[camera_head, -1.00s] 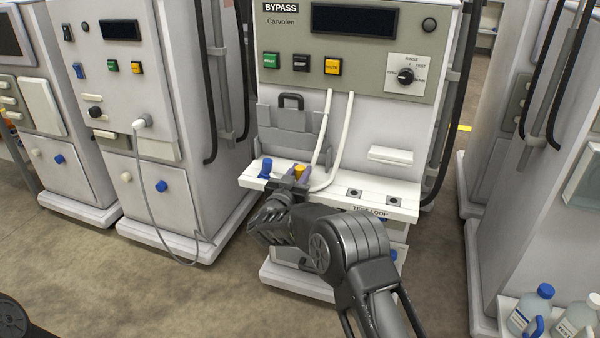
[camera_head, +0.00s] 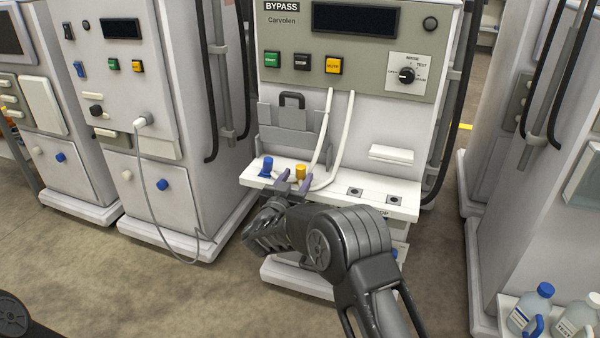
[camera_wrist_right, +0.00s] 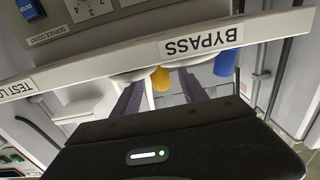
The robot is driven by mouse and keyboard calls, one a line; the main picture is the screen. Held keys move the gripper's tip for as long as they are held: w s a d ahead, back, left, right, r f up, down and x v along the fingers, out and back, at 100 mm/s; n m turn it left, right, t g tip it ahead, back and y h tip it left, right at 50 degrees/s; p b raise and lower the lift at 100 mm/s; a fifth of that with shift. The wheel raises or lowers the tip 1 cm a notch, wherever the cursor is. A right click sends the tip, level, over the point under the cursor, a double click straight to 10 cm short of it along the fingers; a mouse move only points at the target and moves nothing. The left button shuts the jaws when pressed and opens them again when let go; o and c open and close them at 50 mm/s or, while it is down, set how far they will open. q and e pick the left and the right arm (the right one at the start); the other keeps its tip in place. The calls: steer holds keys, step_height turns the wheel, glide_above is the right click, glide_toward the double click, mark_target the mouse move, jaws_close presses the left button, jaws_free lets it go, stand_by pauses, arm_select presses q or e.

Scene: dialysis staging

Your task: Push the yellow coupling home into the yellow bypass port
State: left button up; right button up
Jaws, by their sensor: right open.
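The yellow coupling (camera_head: 300,171) stands upright on the white shelf (camera_head: 345,199) of the middle machine, with a white hose at its side. In the right wrist view the yellow coupling (camera_wrist_right: 161,78) shows partly behind the shelf edge labelled BYPASS. The yellow port under it is hidden, so I cannot tell how deep it sits. A blue coupling (camera_head: 266,167) stands to its left. My left gripper is not in view.
Two white hoses (camera_head: 349,130) hang down the machine front to the shelf. Two dark sockets (camera_head: 355,191) lie in the shelf's right part. Other machines stand on both sides. Bottles (camera_head: 531,308) stand at bottom right. The floor in front is clear.

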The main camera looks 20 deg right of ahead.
steer(key=v, duration=0.4)
steer(key=shift+s+a, duration=0.15)
stand_by(0.5)
